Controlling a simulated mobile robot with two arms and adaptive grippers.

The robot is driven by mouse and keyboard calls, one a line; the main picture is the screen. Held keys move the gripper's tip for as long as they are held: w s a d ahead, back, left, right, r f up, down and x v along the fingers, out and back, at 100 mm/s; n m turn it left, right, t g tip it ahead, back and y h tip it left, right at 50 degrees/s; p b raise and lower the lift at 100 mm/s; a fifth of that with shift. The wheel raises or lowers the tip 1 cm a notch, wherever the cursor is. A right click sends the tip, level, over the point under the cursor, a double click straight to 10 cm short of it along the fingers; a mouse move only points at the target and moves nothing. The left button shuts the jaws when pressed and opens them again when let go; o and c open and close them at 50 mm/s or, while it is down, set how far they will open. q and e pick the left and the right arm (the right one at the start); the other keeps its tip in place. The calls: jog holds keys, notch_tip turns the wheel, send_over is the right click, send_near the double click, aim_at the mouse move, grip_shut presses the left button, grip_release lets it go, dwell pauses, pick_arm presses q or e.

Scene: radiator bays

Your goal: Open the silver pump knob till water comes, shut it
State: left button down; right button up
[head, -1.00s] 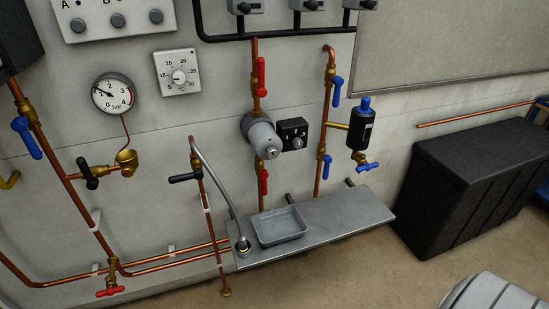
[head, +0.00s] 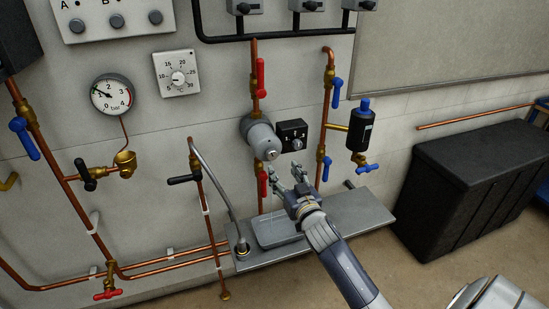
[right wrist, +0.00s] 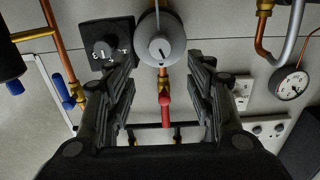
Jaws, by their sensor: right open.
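The silver pump (head: 262,138) sits on the copper pipe on the wall, with its round grey end knob facing out. In the right wrist view, the pump's silver knob (right wrist: 160,48) shows a thin mark on its face. My right gripper (head: 286,178) is open and empty, below and in front of the pump, apart from it. In the right wrist view the knob appears beyond the gap between the open fingers (right wrist: 160,72). The grey tray (head: 278,241) on the shelf is partly hidden by my right arm. No water shows. My left gripper is out of view.
A black dial box (head: 291,134) sits just right of the pump. Red lever handles show above (head: 261,74) and below (head: 263,184) it. A blue-topped black filter (head: 361,128) hangs to the right. The spout pipe (head: 214,182) rises at the left of the shelf (head: 352,221).

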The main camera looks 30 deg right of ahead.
aim_at(273, 155)
jog(key=p+x, duration=0.1)
jog(key=x, duration=0.8)
jog(key=shift+a, duration=0.1)
jog(key=c, duration=1.1)
